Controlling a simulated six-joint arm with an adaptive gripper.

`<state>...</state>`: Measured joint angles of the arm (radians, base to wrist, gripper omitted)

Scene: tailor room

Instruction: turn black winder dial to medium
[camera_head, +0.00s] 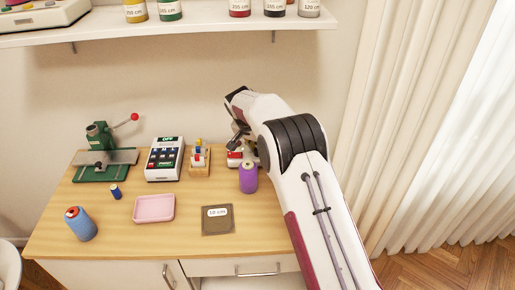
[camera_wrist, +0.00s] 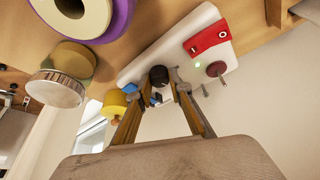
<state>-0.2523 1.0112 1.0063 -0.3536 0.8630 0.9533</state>
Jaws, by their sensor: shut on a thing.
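The winder (camera_head: 235,159) stands at the back right of the table, a small white and red machine mostly hidden behind my arm and a purple spool. In the wrist view its white body (camera_wrist: 150,58) carries a red panel (camera_wrist: 208,37) and a dark red knob (camera_wrist: 216,69). The black dial (camera_wrist: 158,76) sticks out from the edge of the body. My gripper (camera_wrist: 161,87) has its two fingers on either side of the dial and is shut on it. The dial's setting and any marks cannot be read. In the head view my gripper (camera_head: 239,136) is at the winder.
The purple spool (camera_head: 248,180) stands close in front of the winder. A thread rack (camera_head: 200,171) and a keypad device (camera_head: 164,160) stand to its left. A shelf (camera_head: 200,22) hangs above.

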